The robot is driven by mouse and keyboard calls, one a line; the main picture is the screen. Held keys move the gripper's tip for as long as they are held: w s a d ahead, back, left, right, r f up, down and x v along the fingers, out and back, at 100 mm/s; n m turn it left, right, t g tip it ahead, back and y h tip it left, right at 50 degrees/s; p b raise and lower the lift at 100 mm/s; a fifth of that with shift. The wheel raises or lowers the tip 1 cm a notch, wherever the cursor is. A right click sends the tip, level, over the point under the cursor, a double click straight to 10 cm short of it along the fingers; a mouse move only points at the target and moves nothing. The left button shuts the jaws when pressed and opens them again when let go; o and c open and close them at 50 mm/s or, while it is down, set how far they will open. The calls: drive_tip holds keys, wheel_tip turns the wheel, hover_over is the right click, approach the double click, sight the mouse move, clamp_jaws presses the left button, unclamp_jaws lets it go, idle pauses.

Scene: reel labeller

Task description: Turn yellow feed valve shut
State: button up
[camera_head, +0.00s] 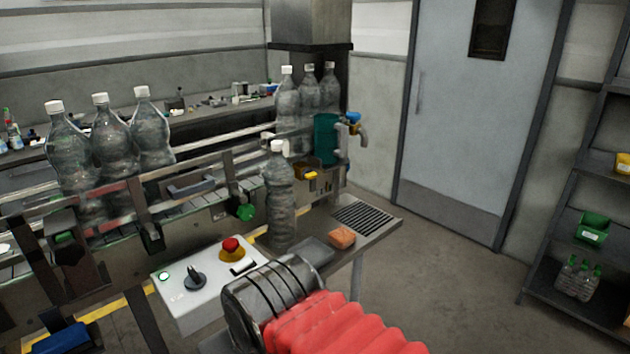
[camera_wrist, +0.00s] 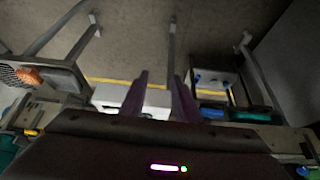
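A small yellow handle (camera_head: 311,175), which looks like the feed valve, sits on the machine's side below the teal tank (camera_head: 326,140), just right of a standing bottle (camera_head: 279,195). It appears to lie roughly level, but it is too small to tell how far it is turned. In the wrist view a yellow piece (camera_wrist: 33,132) shows at the left edge, probably the same handle. My gripper (camera_wrist: 161,76) has its two purple fingers apart with nothing between them, and is away from the yellow piece.
A white control box (camera_head: 205,283) with a red stop button (camera_head: 231,248) stands in front. An orange sponge (camera_head: 342,237) lies by a drain grate (camera_head: 366,218). A green knob (camera_head: 245,212) and blue tap (camera_head: 353,118) are nearby. Floor is clear toward the door (camera_head: 480,120).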

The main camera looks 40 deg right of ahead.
drive_tip(key=w+d+r+n+t+h, duration=0.2)
drive_tip(key=w+d+t+h, duration=0.1)
drive_tip(key=w+d, duration=0.65)
drive_tip(key=n+t+h, duration=0.3)
drive_tip(key=n+t, duration=0.5)
drive_tip(key=n, duration=0.4)
approach(313, 178)
drive_tip(key=v, duration=0.5)
drive_tip(key=shift+s+a+f, duration=0.2)
drive_tip(key=shift+a, duration=0.1)
drive_tip(key=shift+w, duration=0.1)
drive_tip(key=x, duration=1.3)
drive_tip(key=shift+w+d+r, duration=0.2)
drive_tip(key=shift+w+d, duration=0.05)
drive_tip(key=shift+w, duration=0.05)
drive_tip(key=shift+c, duration=0.6)
